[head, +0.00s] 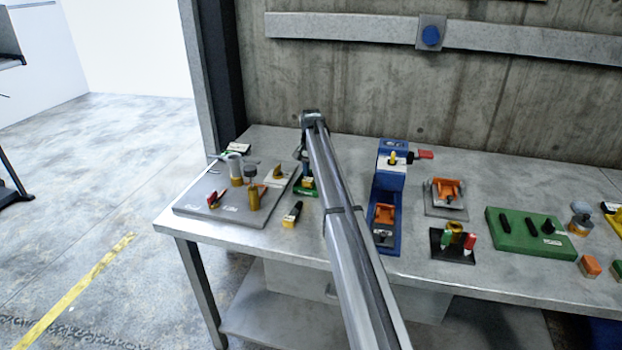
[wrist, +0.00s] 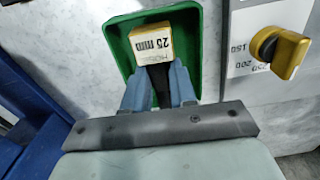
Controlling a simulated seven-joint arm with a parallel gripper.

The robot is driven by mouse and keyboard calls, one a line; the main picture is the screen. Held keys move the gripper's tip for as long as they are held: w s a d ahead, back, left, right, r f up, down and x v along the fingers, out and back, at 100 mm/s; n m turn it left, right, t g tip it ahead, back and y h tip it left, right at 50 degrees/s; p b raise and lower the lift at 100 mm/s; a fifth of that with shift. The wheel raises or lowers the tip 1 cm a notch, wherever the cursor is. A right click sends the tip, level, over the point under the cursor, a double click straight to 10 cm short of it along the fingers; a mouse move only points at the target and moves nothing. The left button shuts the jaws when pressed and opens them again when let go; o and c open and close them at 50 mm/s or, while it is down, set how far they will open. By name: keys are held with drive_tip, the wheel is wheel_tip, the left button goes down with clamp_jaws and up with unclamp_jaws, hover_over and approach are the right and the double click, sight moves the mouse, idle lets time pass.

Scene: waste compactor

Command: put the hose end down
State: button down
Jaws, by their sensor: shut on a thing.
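My gripper (wrist: 160,88) is shut on the black stem in the wrist view. The block is over or inside a green tray (wrist: 118,45); whether it touches the tray floor I cannot tell. In the head view my gripper (head: 304,168) is low over the green tray (head: 307,192), and my arm hides part of both. Another black piece with a yellow end (head: 292,214) lies on the table in front of the tray.
A grey panel with a yellow knob (wrist: 278,50) stands close to the right in the wrist view. A grey board (head: 205,203) with brass parts is left of the tray. A blue fixture (head: 390,185) stands to the right of my arm.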

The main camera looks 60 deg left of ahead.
sight(311, 174)
drive_tip(key=shift+f, duration=0.95)
drive_tip(key=c, duration=0.9)
unclamp_jaws()
drive_tip(key=shift+f, duration=0.15)
wheel_tip(311, 174, up, 12)
drive_tip(key=shift+s, duration=0.1)
